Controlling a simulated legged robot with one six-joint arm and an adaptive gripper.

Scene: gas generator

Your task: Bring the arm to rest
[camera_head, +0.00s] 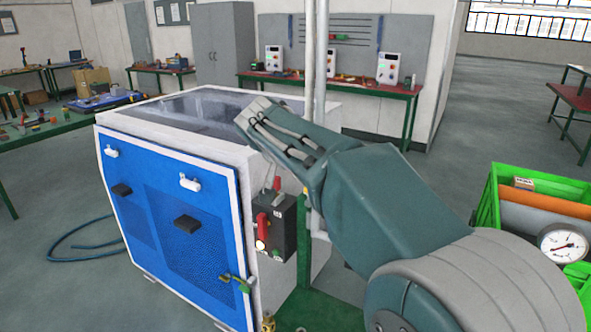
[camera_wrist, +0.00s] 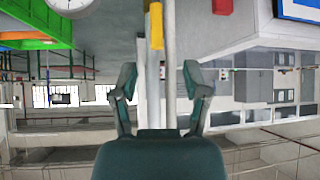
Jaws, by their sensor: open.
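My gripper (camera_wrist: 160,78) shows in the wrist view with its two dark green fingers spread apart and nothing between them touching either. A pale pole runs behind the gap. In the head view my arm (camera_head: 400,205) reaches from the lower right up and left, its far part in front of the generator's right top edge. I cannot make out the gripper's fingers there. The gas generator (camera_head: 180,215) is a white cabinet with a blue front door; my arm hides part of its right side.
A black control box (camera_head: 274,228) with a red switch sits on the generator's side, close below my arm. A vertical pole (camera_head: 317,60) rises behind my arm. A green crate (camera_head: 530,190) with a gauge (camera_head: 563,245) stands at the right. The floor behind (camera_head: 480,120) is clear.

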